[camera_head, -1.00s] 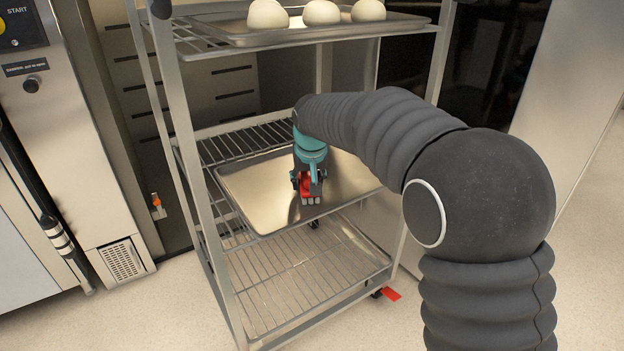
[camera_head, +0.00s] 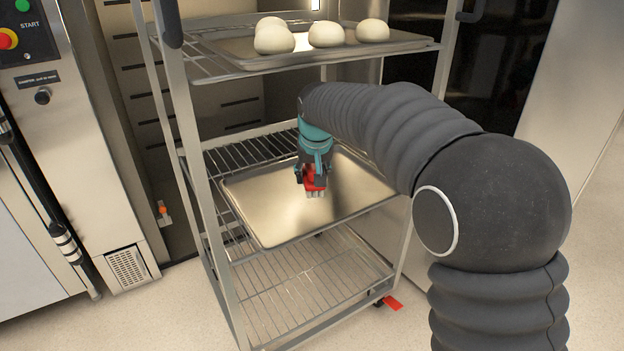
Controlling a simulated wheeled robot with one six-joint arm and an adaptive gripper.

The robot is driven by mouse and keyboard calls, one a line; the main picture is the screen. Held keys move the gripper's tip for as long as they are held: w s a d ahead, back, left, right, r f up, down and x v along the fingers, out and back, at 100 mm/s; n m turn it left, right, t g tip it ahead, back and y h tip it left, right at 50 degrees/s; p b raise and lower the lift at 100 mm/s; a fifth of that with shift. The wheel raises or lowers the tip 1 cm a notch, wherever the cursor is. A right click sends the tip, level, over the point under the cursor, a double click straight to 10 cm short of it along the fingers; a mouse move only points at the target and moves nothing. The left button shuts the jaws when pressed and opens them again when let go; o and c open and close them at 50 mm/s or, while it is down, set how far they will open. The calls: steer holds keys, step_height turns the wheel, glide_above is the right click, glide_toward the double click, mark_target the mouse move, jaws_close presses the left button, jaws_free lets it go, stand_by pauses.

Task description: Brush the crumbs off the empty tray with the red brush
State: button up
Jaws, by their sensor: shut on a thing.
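The empty metal tray (camera_head: 270,222) lies on the middle wire shelf of the rack. My gripper (camera_head: 313,181) is over the tray, pointing down. It is shut on the red brush (camera_head: 314,184), whose pale bristles point down towards the tray. I cannot tell whether the bristles touch the tray. No crumbs can be made out on the tray at this size. My arm hides part of the tray's far right side.
An upper tray (camera_head: 240,60) with several dough balls (camera_head: 326,34) sits on the shelf above. The lower wire shelf (camera_head: 300,285) is bare. Rack posts (camera_head: 193,150) flank the tray. An oven front with buttons (camera_head: 60,120) stands at left.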

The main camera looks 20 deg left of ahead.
steer(key=shift+r, duration=0.3)
